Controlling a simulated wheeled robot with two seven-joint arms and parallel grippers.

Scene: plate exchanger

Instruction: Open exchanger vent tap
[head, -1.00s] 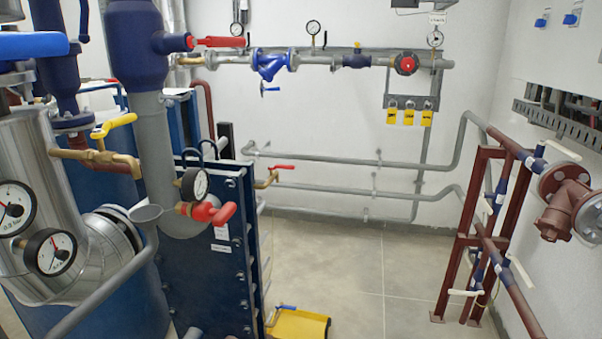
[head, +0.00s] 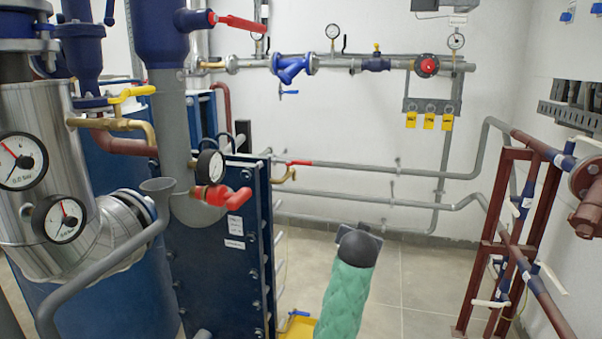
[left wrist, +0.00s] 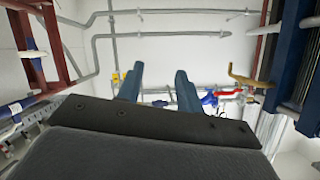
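A brass tap with a small red lever (head: 297,163) sits at the back edge of the blue plate exchanger (head: 225,240). It also shows at the right of the left wrist view, a brass elbow with a red lever (left wrist: 230,94). A bigger red-handled valve (head: 220,196) is beside a gauge at the exchanger's front. My left arm's green sleeve stands right of the exchanger in the head view, its fingers hidden there. In the left wrist view, upside down, my left gripper (left wrist: 157,76) has two fingers apart with nothing between, clear of the tap. My right gripper is not in view.
A yellow-handled valve (head: 132,94) and a grey funnel pipe (head: 157,187) stand at the left. Grey pipes (head: 380,170) run along the back wall. A dark red pipe frame (head: 490,250) stands at the right.

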